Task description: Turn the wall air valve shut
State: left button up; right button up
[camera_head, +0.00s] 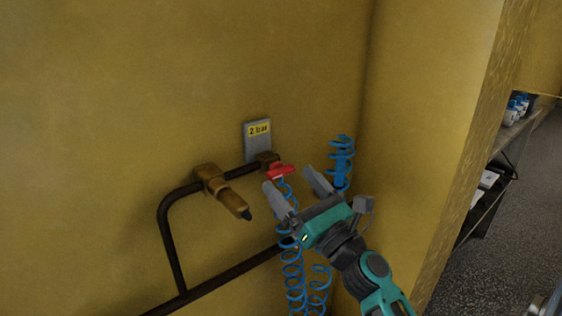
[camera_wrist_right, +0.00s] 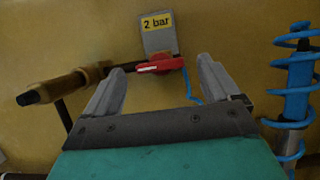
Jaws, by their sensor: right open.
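The wall air valve has a red handle (camera_head: 281,171), mounted at the end of a dark pipe below a grey plate with a yellow "2 bar" label (camera_head: 259,130). In the right wrist view the red handle (camera_wrist_right: 160,65) lies roughly crosswise, with a white mark on it. My right gripper (camera_head: 292,179) is open and empty, its two fingers pointing at the wall. In the right wrist view the handle shows between and beyond the fingertips; I cannot tell the exact gap, but no grip is seen. My left gripper is not in view.
A brass fitting with a dark tip (camera_head: 225,190) juts out left of the valve. Dark pipe (camera_head: 170,240) runs along the wall. A blue coiled hose (camera_head: 341,160) hangs at the right, with more coils below my gripper. A wall corner stands to the right, shelves (camera_head: 490,180) beyond.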

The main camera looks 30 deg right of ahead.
aim_at(284, 174)
jog(key=shift+p+x, duration=0.45)
jog(key=shift+x, duration=1.7)
jog(key=shift+c, duration=0.2)
jog(key=c, duration=0.9)
